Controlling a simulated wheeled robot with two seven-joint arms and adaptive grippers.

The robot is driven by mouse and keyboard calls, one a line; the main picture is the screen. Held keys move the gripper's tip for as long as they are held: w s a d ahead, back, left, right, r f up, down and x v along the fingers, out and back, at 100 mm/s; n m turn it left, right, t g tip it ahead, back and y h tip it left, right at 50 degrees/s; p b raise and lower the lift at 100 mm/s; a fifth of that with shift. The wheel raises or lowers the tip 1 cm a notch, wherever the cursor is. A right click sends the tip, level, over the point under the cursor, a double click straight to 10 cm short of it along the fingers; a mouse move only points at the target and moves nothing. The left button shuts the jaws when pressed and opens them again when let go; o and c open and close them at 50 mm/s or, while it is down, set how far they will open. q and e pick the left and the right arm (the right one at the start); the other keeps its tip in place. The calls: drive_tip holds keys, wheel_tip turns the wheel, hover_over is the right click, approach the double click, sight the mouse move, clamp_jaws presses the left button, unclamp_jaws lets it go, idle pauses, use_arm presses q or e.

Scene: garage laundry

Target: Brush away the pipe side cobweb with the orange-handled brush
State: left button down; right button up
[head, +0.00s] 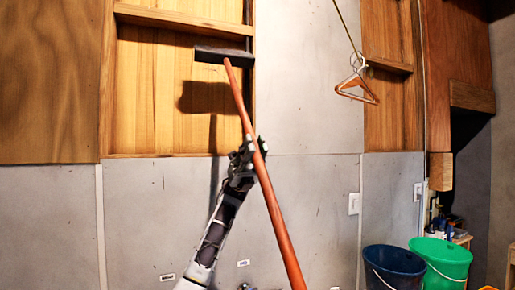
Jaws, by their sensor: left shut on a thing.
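The brush has a long orange-red handle (275,215) that runs from the bottom of the head view up to the left. Its dark, wide head (215,55) is at the top, in front of the wooden wall panel. My left gripper (253,154) is shut around the middle of the handle. A thin dark upright strip (249,18), perhaps the pipe, stands at the panel's right edge; the brush head's right end overlaps it in the picture. I cannot tell whether they touch. I cannot make out a cobweb. My right gripper is out of view.
A wooden ledge (180,20) crosses the panel above the brush head. Hangers (356,88) hang from a line at right. A dark blue bucket (393,266) and a green bucket (441,260) stand at lower right. The grey wall (310,100) between is mostly bare.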

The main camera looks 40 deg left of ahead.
use_arm(q)
drive_tip(key=w+a+p, duration=0.2)
drive_tip(key=a, duration=0.3)
drive_tip(key=shift+w+a, duration=0.3)
drive_tip(key=shift+w, duration=0.1)
idle(0.8)
drive_tip(key=shift+r, duration=0.1)
drive_tip(key=shift+w+a+p, duration=0.4)
drive_tip(key=shift+a, duration=0.3)
idle(0.7)
drive_tip(key=shift+w, duration=0.1)
drive_tip(key=shift+w+d, duration=0.4)
drive_tip(key=shift+w, duration=0.2)
drive_tip(key=shift+s+a, duration=0.1)
drive_tip(key=shift+s, duration=0.05)
idle(0.4)
